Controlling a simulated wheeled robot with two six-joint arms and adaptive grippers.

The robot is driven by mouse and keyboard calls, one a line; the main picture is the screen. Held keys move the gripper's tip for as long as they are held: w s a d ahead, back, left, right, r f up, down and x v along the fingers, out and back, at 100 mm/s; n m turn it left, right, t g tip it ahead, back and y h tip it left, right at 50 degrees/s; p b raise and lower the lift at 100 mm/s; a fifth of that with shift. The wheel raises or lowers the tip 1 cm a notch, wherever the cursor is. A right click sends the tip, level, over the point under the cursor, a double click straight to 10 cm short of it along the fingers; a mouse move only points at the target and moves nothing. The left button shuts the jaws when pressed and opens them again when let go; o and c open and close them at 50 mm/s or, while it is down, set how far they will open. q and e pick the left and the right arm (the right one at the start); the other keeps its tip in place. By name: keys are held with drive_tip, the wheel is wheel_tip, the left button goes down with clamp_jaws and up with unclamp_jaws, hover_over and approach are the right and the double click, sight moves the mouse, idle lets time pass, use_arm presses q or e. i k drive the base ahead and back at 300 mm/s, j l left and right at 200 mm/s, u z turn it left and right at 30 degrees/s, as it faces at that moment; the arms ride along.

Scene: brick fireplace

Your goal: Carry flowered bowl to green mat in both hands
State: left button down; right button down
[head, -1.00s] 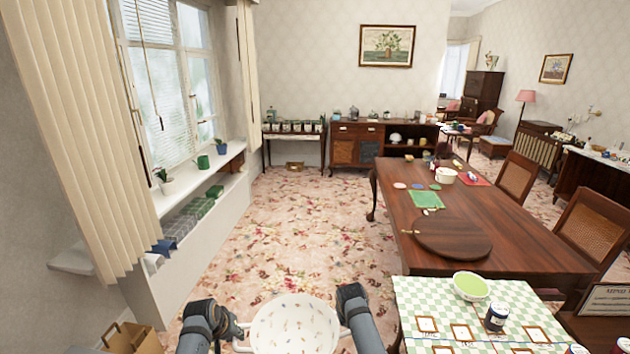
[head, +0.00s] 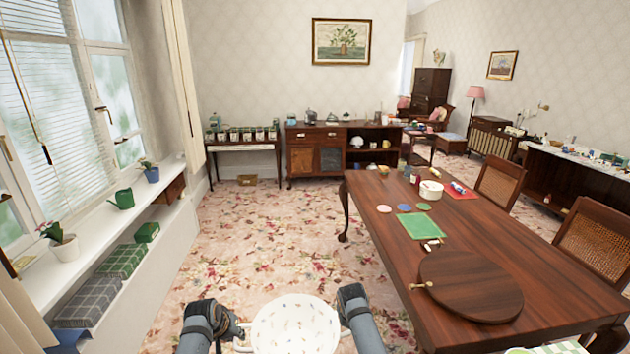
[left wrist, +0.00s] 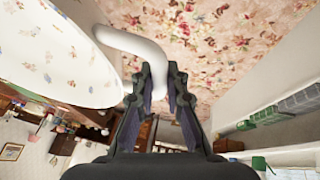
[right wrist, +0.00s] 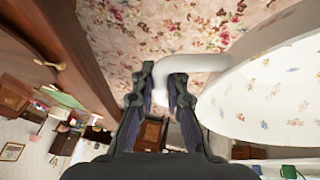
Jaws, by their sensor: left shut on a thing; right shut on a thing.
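The white flowered bowl (head: 295,325) hangs in front of me above the carpet, level, between my two grippers. My left gripper (head: 238,335) is at its left side, shut on a white looped handle that also shows in the left wrist view (left wrist: 135,48). My right gripper (right wrist: 164,75) is at the other side, shut on the opposite handle (right wrist: 185,66); in the head view its fingertips are mostly hidden. The bowl's inside looks empty. The green mat (head: 422,226) lies flat on the dark wooden table (head: 380,240), ahead and to the right, with bare mat showing.
On the table, a round wooden board (head: 470,285) lies nearer than the mat. Small coasters (head: 404,208), a white pot (head: 431,190) and a red mat (head: 458,192) lie beyond it. A windowsill (head: 90,235) runs along the left. Carpet ahead is clear.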

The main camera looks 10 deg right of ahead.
sight(420, 226)
drive_tip(key=i+j+z, duration=0.2)
drive_tip(key=i, duration=1.35)
drive_tip(key=i+l+z, duration=0.1)
drive_tip(key=i+z, duration=0.7)
drive_tip(key=i+j+z, duration=0.1)
drive_tip(key=i+z, duration=0.55)
drive_tip(key=i, duration=0.3)
